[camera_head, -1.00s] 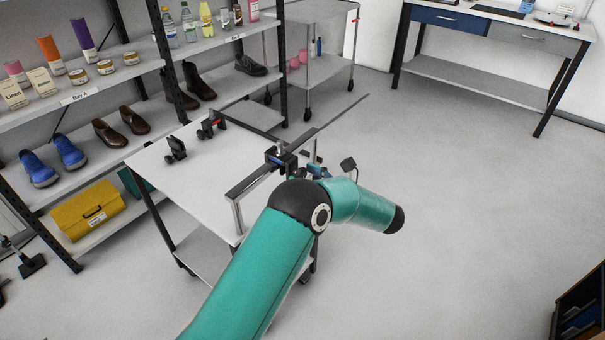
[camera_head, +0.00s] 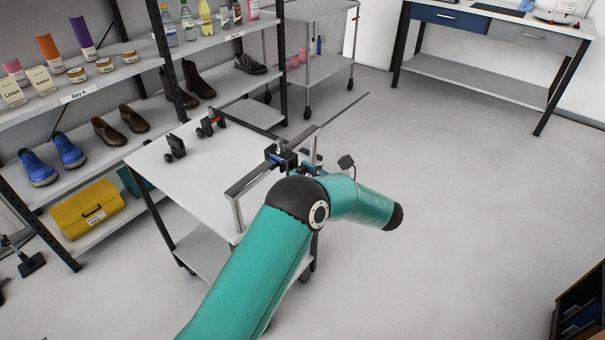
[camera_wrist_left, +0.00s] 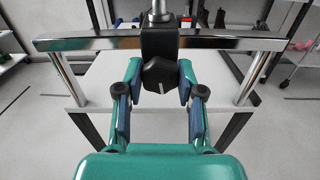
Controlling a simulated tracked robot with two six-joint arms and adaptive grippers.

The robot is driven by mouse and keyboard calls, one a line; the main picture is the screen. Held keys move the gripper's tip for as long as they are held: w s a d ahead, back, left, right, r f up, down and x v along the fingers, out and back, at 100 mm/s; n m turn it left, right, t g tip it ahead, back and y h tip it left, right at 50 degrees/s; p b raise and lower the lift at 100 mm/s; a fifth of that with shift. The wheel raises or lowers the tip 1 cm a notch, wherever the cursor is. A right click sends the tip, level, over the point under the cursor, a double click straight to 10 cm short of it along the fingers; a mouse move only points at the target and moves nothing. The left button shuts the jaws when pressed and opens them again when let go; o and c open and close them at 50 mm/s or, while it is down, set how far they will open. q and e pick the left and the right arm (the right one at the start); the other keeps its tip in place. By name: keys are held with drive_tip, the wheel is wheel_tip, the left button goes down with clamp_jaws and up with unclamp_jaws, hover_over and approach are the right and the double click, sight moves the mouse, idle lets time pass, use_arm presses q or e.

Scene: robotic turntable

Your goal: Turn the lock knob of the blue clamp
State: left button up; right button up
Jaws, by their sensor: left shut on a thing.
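The blue clamp (camera_head: 274,157) is a black block with a blue strip, mounted on the metal rail of the white cart. In the left wrist view its black body (camera_wrist_left: 160,42) sits on the rail, with the black lock knob (camera_wrist_left: 159,75) on its near face. A pale mark on the knob stands about upright. My left gripper (camera_wrist_left: 159,84) has its fingers on either side of the knob and is shut on it. In the head view my teal left arm hides most of the gripper. My right gripper is in neither view.
The rail (camera_head: 252,183) stands on posts at the edge of the cart top (camera_head: 205,175). A red-marked clamp (camera_head: 211,124) and a black clamp (camera_head: 175,147) are farther back.

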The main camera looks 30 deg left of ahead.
use_arm(q)
drive_tip(key=m+b, duration=0.7)
drive_tip(key=b, duration=0.5)
drive_tip(key=m+b, duration=0.7)
drive_tip(key=b, duration=0.5)
drive_tip(key=m+b, duration=0.7)
drive_tip(key=b, duration=0.5)
drive_tip(key=shift+w+d+f+b, duration=0.1)
drive_tip(key=shift+d+f+b, duration=0.1)
drive_tip(key=shift+f+b, duration=0.1)
idle(1.1)
idle(0.5)
